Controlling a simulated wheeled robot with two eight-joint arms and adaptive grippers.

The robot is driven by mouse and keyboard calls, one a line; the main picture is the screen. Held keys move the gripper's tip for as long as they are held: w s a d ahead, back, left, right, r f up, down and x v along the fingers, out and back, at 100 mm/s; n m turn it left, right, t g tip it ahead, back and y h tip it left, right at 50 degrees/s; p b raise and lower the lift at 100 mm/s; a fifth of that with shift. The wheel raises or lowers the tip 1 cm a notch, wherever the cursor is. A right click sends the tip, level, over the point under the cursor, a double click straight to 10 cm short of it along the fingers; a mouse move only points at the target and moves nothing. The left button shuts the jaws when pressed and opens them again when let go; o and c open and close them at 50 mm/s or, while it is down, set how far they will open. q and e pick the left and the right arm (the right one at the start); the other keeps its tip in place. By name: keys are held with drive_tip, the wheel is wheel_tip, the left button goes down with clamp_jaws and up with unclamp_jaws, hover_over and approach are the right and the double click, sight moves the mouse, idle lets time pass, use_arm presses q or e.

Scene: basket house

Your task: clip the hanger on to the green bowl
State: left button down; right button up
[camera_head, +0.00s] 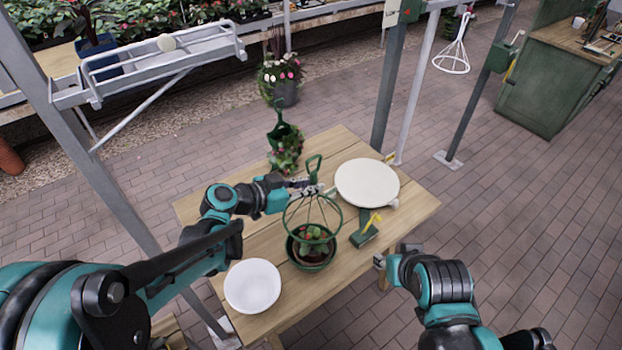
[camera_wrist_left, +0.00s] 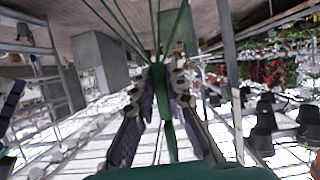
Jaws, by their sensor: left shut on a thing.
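The green hanger (camera_head: 314,163) is upright, its hook at the top and its wires spreading down to a ring. My left gripper (camera_head: 309,190) is shut on its stem just below the hook. In the left wrist view the green stem (camera_wrist_left: 158,80) runs between the two fingers, with wires fanning out above. The green bowl (camera_head: 318,266) holds a leafy plant with red flowers and stands on the table. The ring appears over the bowl; I cannot tell whether it touches the rim. My right gripper (camera_head: 380,262) is by the table's right front edge, its opening unclear.
On the wooden table (camera_head: 268,232) are a white bowl (camera_head: 253,287), a pale round plate (camera_head: 367,183), a green device with a yellow handle (camera_head: 365,235) and another planted pot with a green hook (camera_head: 286,148). Metal posts (camera_head: 392,80) stand behind. A white hanger (camera_head: 453,58) hangs farther back.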

use_arm(q)
wheel_tip(320, 180, down, 13)
drive_tip(key=b, duration=1)
drive_tip(key=shift+b, duration=0.4)
drive_tip(key=shift+s+a+f, duration=0.1)
drive_tip(key=shift+s+a, duration=0.1)
drive_tip(key=shift+a, duration=0.05)
drive_tip(key=shift+f+b, duration=0.55)
drive_tip(key=shift+b, duration=0.1)
idle(2.0)
drive_tip(key=c, duration=1.5)
unclamp_jaws()
drive_tip(key=shift+o, duration=0.2)
drive_tip(key=v, duration=1.2)
